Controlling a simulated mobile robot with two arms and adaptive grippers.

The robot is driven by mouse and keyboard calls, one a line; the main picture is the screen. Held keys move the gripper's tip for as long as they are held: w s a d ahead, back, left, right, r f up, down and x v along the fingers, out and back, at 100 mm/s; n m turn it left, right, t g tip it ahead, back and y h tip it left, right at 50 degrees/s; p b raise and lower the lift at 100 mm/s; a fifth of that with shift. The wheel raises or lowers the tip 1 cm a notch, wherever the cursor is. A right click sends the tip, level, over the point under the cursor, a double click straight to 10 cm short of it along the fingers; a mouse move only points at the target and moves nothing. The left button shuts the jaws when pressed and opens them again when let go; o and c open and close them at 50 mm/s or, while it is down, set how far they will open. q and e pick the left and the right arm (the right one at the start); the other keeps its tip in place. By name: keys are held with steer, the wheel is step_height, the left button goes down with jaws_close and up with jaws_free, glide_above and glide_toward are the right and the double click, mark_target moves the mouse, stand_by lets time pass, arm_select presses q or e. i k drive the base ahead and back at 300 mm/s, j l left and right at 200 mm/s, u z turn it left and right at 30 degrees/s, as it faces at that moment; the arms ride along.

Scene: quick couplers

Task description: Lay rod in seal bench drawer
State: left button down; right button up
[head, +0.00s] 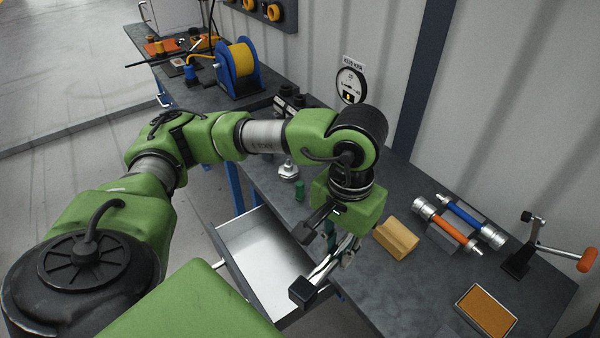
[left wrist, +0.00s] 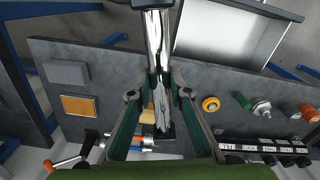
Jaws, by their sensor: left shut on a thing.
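My left gripper (head: 340,248) hangs near the front edge of the bench (head: 345,285). It is shut on a shiny chrome rod (head: 324,268) with a dark block at its near end. In the left wrist view the rod (left wrist: 157,50) runs up between the two green fingers (left wrist: 160,95). The open seal bench drawer (head: 262,248) is pale inside and looks empty where visible. It lies to the left of the gripper, partly hidden by it; in the left wrist view the drawer (left wrist: 232,35) is at the upper right, apart from the rod. My right gripper is not in view.
On the bench to the right are a tan block (head: 397,238), blue and orange cylinders (head: 445,225) on a rest, an orange-handled clamp (head: 545,250) and an orange pad (head: 487,308). A green fitting (head: 299,190) stands behind the drawer. A hose reel (head: 237,66) is farther back.

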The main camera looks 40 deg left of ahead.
mark_target(270, 270)
steer(key=j+z, duration=0.3)
steer(key=k+j+z, duration=0.15)
steer(key=j+z, duration=0.15)
steer(key=j, duration=0.15)
steer(key=k+j+z, duration=0.15)
steer(key=j+z, duration=0.15)
steer(key=k+j, duration=0.15)
steer(key=j, duration=0.15)
steer(key=k+j, duration=0.15)
steer(key=j, duration=0.2)
steer(key=k+j+z, duration=0.1)
steer(key=j, duration=0.2)
steer(key=k+j, duration=0.15)
steer(key=j, duration=0.2)
